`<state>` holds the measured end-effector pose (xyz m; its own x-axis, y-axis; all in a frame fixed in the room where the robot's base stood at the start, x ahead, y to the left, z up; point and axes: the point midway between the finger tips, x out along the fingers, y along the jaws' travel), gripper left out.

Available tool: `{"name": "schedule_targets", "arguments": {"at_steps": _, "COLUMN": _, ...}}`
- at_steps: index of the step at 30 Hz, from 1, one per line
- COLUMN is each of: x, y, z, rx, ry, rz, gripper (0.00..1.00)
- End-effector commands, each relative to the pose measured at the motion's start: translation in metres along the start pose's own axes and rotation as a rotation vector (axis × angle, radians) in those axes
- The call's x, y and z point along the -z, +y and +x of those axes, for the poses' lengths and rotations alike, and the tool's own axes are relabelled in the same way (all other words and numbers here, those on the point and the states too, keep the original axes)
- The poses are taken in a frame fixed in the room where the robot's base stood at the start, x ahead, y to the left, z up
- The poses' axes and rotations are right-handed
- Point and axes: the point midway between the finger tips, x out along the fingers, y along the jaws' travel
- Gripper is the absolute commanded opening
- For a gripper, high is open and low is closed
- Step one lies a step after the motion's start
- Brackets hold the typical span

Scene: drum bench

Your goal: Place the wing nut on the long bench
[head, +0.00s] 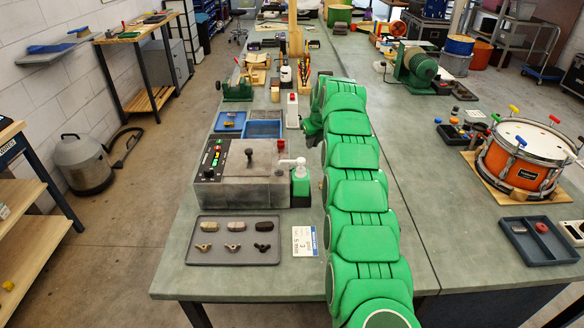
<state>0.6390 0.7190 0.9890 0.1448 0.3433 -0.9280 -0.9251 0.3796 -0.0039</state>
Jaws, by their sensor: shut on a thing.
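Three wing nuts lie in a row on a grey tray (213,262) at the near left of the bench: a tan one (203,247), a greyish one (232,247) and a black one (262,247). The long grey-green bench top (232,285) runs away from me, with another top alongside on the right. My green segmented arm reaches up the bench and bends over at its far end. My gripper's jaws and anything in them are hidden from this view. I cannot tell which wing nut the task means.
Three oblong pieces (237,226) share the tray. Behind stand a grey machine box (245,185), a green pump bottle (300,184) and blue trays (262,128). A drum (519,160) stands right. Bare top shows right of my arm.

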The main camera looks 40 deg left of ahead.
Motion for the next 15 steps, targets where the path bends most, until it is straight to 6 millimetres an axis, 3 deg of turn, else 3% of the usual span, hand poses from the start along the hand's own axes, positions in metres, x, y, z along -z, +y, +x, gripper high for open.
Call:
{"name": "schedule_targets", "arguments": {"at_steps": 8, "x": 0.005, "y": 0.001, "z": 0.014, "rx": -0.001, "ry": -0.001, "rz": -0.002, "gripper": 0.00}}
{"name": "schedule_targets", "arguments": {"at_steps": 15, "x": 0.018, "y": 0.002, "z": 0.046, "rx": 0.000, "ry": 0.000, "rz": -0.002, "gripper": 0.00}}
